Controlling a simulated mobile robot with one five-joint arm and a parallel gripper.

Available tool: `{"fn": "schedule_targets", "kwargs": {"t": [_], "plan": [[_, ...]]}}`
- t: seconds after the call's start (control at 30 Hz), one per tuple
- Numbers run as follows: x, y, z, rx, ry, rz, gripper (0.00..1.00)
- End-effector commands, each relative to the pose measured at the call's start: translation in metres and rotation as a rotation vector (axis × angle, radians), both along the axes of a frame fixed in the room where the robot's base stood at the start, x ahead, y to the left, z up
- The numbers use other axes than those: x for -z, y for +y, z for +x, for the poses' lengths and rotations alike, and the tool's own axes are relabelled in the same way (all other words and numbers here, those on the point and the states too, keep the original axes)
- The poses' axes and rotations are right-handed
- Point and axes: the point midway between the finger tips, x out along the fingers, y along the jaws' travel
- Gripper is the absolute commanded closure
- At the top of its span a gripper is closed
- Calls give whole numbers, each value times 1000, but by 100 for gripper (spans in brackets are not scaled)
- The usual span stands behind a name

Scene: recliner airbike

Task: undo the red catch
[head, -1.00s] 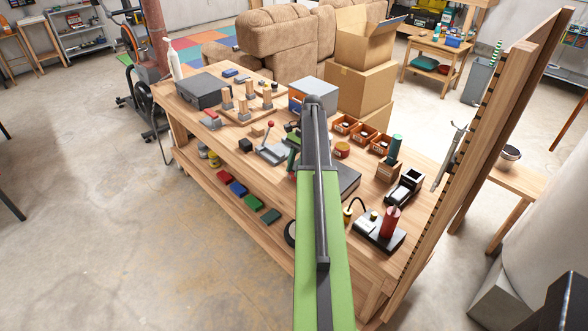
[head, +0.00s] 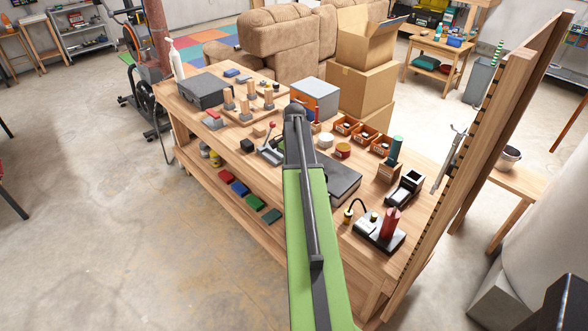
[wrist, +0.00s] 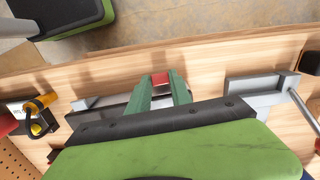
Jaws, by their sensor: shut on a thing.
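In the wrist view my gripper (wrist: 160,91) has its two green fingers closed on the red catch (wrist: 160,78), which shows as a small red piece between the fingertips. A dark grey flat case (wrist: 112,106) lies under and beside the fingers, partly hidden by my gripper body. In the head view the dark case (head: 340,178) lies on the bench beside my arm. There the red catch and my fingertips are hidden behind the arm. I cannot tell how far the catch is turned or lifted.
In the wrist view a grey device with a rod (wrist: 262,90) stands right of my fingers, and a yellow-black part (wrist: 40,104) stands left. In the head view a soldering station (head: 378,230), orange bins (head: 345,125) and a pegboard (head: 490,140) surround the case. The bench's front edge is clear.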

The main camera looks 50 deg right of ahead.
Motion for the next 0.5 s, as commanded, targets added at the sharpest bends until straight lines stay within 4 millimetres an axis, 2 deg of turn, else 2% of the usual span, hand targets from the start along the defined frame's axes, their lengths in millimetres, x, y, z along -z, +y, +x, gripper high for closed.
{"fn": "schedule_targets", "kwargs": {"t": [0.03,0.1,0.5], "plan": [[2,8,-4,-3,1,-40,100],[5,12,-3,-3,0,-103,100],[21,27,-3,-1,-4,-411,100]]}}
